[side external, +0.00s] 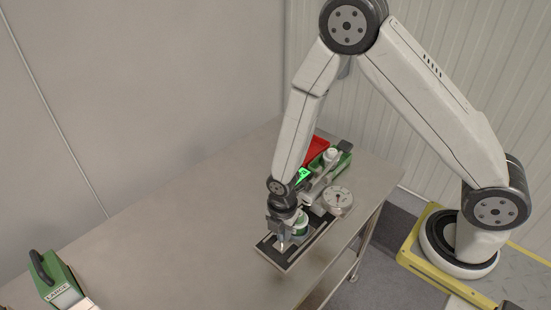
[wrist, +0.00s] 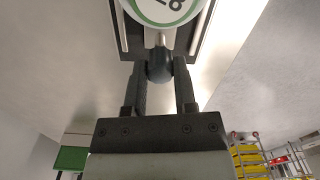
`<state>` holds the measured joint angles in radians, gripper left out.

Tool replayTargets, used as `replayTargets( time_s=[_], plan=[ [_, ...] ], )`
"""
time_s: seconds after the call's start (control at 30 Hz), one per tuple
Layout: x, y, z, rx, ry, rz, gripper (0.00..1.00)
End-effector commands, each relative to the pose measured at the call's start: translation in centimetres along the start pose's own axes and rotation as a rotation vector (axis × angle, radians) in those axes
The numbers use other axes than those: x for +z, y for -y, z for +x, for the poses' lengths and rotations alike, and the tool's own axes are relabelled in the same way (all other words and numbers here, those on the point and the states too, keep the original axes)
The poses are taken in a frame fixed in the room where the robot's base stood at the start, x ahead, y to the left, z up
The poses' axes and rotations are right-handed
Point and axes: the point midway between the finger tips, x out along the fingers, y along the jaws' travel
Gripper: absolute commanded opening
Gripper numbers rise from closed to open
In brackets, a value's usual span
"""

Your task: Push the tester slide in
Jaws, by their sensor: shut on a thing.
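The tester (side external: 322,219) sits near the right end of the table, with a dark base, a round dial gauge (side external: 338,200) and a lit green display (side external: 302,175). Its slide has a dark round knob (wrist: 160,68) on a short metal rod, seen in the wrist view. My gripper (wrist: 160,62) is shut on this knob, one finger on each side. A white round part with a green ring (wrist: 166,8) and dark print sits just beyond the knob, partly cut off by the frame. In the side view my gripper (side external: 281,240) is low over the tester's front end, and the knob is hard to make out.
A red tray (side external: 316,147) and a green tray (side external: 345,163) holding a white item stand behind the tester. A green box with a black handle (side external: 60,280), labelled LARGE, stands at the far left. The grey table (side external: 170,235) between is clear.

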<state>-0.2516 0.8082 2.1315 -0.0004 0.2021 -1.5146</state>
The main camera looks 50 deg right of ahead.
Motion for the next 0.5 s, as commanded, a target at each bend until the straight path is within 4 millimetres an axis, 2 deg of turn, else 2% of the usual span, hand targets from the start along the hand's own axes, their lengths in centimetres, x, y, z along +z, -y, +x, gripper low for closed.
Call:
replayTargets(
  time_s=[0.27,0.5],
  plan=[
    [0.2,0.0,-0.1,0.001,0.000,0.001,0.00],
    [2.5,0.3,-0.1,0.002,0.000,0.005,0.00]
  ],
)
